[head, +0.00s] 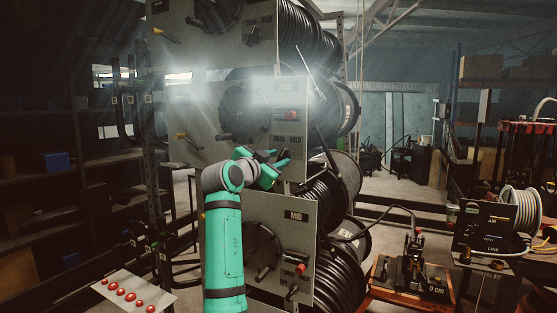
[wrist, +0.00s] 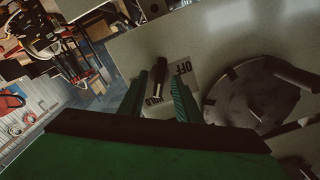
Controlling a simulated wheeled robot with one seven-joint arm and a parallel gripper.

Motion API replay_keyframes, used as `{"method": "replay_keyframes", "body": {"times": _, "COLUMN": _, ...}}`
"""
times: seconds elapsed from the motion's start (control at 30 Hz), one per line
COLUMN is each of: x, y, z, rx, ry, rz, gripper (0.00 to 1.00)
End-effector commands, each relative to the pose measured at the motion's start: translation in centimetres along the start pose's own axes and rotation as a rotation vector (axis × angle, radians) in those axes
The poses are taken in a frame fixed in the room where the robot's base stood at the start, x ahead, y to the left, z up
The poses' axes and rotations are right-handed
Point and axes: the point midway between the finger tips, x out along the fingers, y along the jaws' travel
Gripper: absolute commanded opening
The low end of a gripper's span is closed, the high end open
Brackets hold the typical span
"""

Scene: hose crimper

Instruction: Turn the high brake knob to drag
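The rack panel (head: 195,125) at middle height has a label at its top too blurred to read, with DRAG and HOLD lettering lower right. My gripper (head: 275,162) is in front of its lower right part and hides the area beneath that lettering. In the wrist view, a black knob (wrist: 158,75) stands on a pale label plate (wrist: 186,82) reading OFF and HOLD; DRAG is not visible there. My gripper (wrist: 160,92) is open, one finger on each side of the knob, with visible gaps. I cannot tell which setting the knob points to.
A dark reel disc (wrist: 258,98) lies right of the fingers in the wrist view.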

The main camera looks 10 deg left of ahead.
Motion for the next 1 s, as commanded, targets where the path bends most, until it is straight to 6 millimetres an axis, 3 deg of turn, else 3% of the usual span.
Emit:
{"method": "replay_keyframes", "body": {"times": 0.43, "x": 1.15, "y": 0.07, "z": 0.04, "rx": -0.001, "ry": 0.0, "rz": 0.0, "gripper": 0.3}}
{"method": "replay_keyframes", "body": {"times": 0.47, "x": 1.13, "y": 0.05, "z": 0.04, "rx": -0.001, "ry": -0.001, "rz": 0.0, "gripper": 0.28}}
{"method": "replay_keyframes", "body": {"times": 0.6, "x": 1.07, "y": -0.03, "z": 0.12, "rx": -0.001, "ry": -0.002, "rz": 0.0, "gripper": 0.0}}
{"method": "replay_keyframes", "body": {"times": 1.0, "x": 1.09, "y": 0.01, "z": 0.19, "rx": -0.04, "ry": -0.003, "rz": 0.001, "gripper": 0.0}}
